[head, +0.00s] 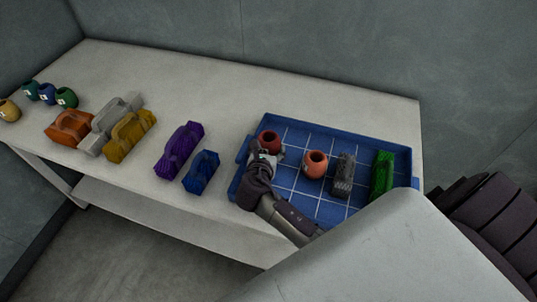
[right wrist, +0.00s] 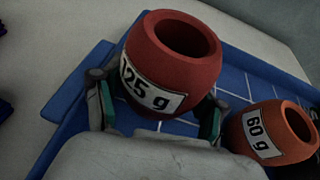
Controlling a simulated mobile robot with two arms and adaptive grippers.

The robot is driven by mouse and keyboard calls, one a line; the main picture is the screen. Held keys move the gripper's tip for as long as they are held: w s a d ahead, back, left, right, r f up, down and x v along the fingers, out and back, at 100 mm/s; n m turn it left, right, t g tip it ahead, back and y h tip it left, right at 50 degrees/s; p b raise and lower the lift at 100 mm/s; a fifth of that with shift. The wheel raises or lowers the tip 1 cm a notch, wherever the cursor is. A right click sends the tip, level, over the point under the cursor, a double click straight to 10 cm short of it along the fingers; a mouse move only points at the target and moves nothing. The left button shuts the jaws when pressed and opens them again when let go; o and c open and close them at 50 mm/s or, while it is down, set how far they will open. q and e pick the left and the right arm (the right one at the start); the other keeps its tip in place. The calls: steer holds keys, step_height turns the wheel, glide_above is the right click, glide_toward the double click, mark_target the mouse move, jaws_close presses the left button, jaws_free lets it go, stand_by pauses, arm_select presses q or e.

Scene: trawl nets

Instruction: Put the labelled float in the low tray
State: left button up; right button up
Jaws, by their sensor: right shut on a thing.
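A dark red float (head: 270,140) with a white label is at the back left of the low blue tray (head: 345,124). In the right wrist view the red float (right wrist: 172,60) fills the upper middle, and its label reads "125 g", its first digit partly cut off by the curve. My right gripper (head: 264,157) is shut on it, with one finger on each side in the right wrist view (right wrist: 155,108). I cannot tell whether the float touches the tray floor. An orange float (head: 315,164) stands in the tray to its right, labelled "60 g" in the wrist view (right wrist: 272,132). My left gripper is not in view.
The tray also holds a grey net bundle (head: 343,176) and a green one (head: 382,174). Left of it lie blue (head: 202,172) and purple (head: 179,150) bundles, then yellow (head: 130,137), grey and orange handled blocks (head: 70,128). Several labelled floats (head: 47,94) stand far left.

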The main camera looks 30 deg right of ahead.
steer(key=shift+f, duration=1.45)
steer(key=shift+f, duration=0.15)
steer(key=o, duration=0.9)
steer(key=shift+s+a+r, duration=0.1)
steer(key=shift+s+r, duration=0.05)
steer(key=shift+r, duration=0.05)
steer(key=v, duration=1.1)
steer(key=shift+s+a+r, duration=0.2)
steer(key=shift+s+r, duration=0.05)
